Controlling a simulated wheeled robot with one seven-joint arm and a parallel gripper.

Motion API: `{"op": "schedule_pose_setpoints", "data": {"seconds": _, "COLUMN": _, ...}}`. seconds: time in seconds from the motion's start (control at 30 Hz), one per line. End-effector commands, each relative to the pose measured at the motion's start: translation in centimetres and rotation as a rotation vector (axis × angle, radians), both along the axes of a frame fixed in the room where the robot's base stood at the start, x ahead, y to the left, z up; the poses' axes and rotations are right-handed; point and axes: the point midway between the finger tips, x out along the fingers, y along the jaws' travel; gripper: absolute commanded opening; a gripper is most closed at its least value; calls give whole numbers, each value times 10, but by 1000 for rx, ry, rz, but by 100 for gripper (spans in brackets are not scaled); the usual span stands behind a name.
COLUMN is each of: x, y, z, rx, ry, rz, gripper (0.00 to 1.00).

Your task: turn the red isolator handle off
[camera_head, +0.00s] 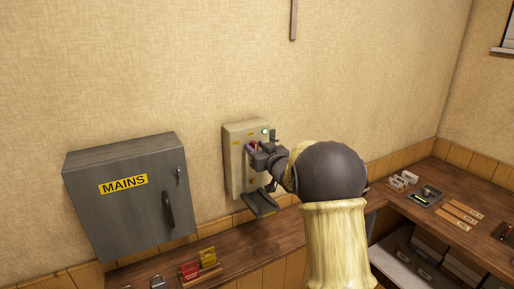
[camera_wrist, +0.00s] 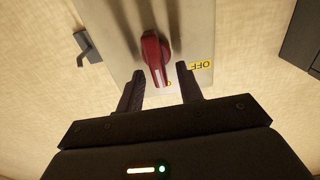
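The red isolator handle (camera_wrist: 154,55) is on the front of a cream switch box (camera_head: 234,178) on the wall. In the wrist view its narrow end points toward my gripper, at a small yellow label that is partly hidden. A yellow OFF label (camera_wrist: 201,65) is on the box to the right of the handle. My gripper (camera_wrist: 160,69) is open, with one finger on each side of the handle's end. Gaps show between the handle and both fingers. In the head view my gripper covers part of the box, and only a little of the red handle (camera_head: 253,144) shows.
A grey MAINS cabinet (camera_head: 115,215) hangs to the left. A dark grey bracket-like part (camera_head: 260,203) juts out below the box. A wooden bench with red and yellow cards (camera_head: 190,269) runs below. Another bench (camera_head: 484,236) with small items stands right.

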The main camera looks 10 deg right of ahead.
Motion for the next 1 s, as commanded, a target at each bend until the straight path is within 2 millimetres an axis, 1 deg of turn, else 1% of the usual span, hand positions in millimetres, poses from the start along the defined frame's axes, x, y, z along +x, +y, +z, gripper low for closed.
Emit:
{"op": "schedule_pose_setpoints", "data": {"seconds": 0.03, "x": 0, "y": 0, "z": 0, "rx": 0, "ry": 0, "rz": 0, "gripper": 36}}
{"op": "schedule_pose_setpoints", "data": {"seconds": 0.07, "x": 0, "y": 0, "z": 0, "rx": 0, "ry": 0, "rz": 0, "gripper": 32}}
{"op": "schedule_pose_setpoints", "data": {"seconds": 0.2, "x": 0, "y": 0, "z": 0, "rx": 0, "ry": 0, "rz": 0, "gripper": 5}}
{"op": "schedule_pose_setpoints", "data": {"seconds": 0.23, "x": 0, "y": 0, "z": 0, "rx": 0, "ry": 0, "rz": 0, "gripper": 0}}
{"op": "schedule_pose_setpoints", "data": {"seconds": 0.67, "x": -1, "y": 1, "z": -2, "rx": -38, "ry": -15, "rz": 0, "gripper": 0}}
{"op": "schedule_pose_setpoints", "data": {"seconds": 0.87, "x": -1, "y": 2, "z": -4, "rx": -125, "ry": -44, "rz": 1, "gripper": 0}}
{"op": "schedule_pose_setpoints", "data": {"seconds": 1.0, "x": -2, "y": 4, "z": -6, "rx": -217, "ry": -74, "rz": 0, "gripper": 0}}
